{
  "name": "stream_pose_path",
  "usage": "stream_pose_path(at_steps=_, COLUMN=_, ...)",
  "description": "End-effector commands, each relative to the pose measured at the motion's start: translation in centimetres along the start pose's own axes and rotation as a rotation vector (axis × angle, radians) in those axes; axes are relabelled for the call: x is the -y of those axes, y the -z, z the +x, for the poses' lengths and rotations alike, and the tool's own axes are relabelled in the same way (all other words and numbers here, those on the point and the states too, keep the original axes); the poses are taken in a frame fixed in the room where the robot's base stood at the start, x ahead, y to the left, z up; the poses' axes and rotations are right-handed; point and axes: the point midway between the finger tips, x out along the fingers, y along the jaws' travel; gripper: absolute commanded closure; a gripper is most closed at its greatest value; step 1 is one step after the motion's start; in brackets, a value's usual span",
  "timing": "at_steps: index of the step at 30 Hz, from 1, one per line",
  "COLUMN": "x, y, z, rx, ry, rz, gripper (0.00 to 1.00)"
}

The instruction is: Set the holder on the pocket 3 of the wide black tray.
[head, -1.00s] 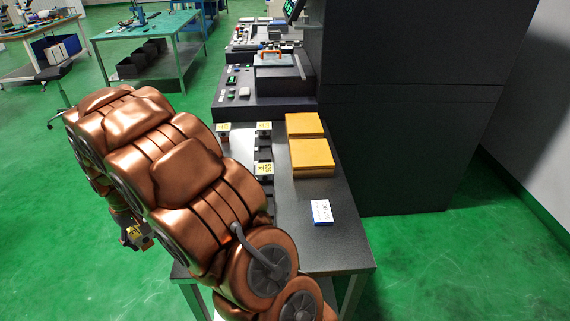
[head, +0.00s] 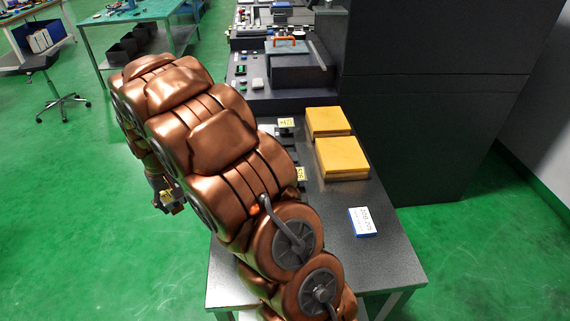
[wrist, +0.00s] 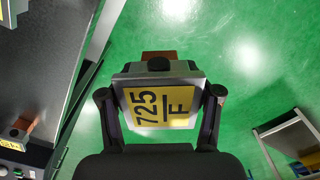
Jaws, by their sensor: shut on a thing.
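The wide black tray cannot be made out clearly; my copper arm hides much of the table's left side. Yellow-labelled pieces (head: 286,124) show there beside the arm. Pocket 3 cannot be identified.
The grey table (head: 385,260) carries two yellow blocks (head: 342,158) and a blue-and-white box (head: 362,222). A tall dark machine (head: 430,110) stands behind on the right. Another yellow-labelled piece (wrist: 14,135) shows at left in the wrist view. Open green floor lies left.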

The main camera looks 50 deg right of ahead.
Motion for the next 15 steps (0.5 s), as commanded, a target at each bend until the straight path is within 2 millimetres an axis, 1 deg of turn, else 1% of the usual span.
stream_pose_path(at_steps=1, x=-1.2, y=0.3, z=-0.4, rx=-0.003, ry=-0.002, rz=0.023, gripper=1.00)
stream_pose_path(at_steps=9, x=-7.8, y=1.4, z=-1.6, rx=-0.007, ry=-0.011, rz=0.141, gripper=1.00)
stream_pose_path(at_steps=15, x=-12.6, y=1.7, z=-2.6, rx=-0.011, ry=-0.018, rz=0.223, gripper=1.00)
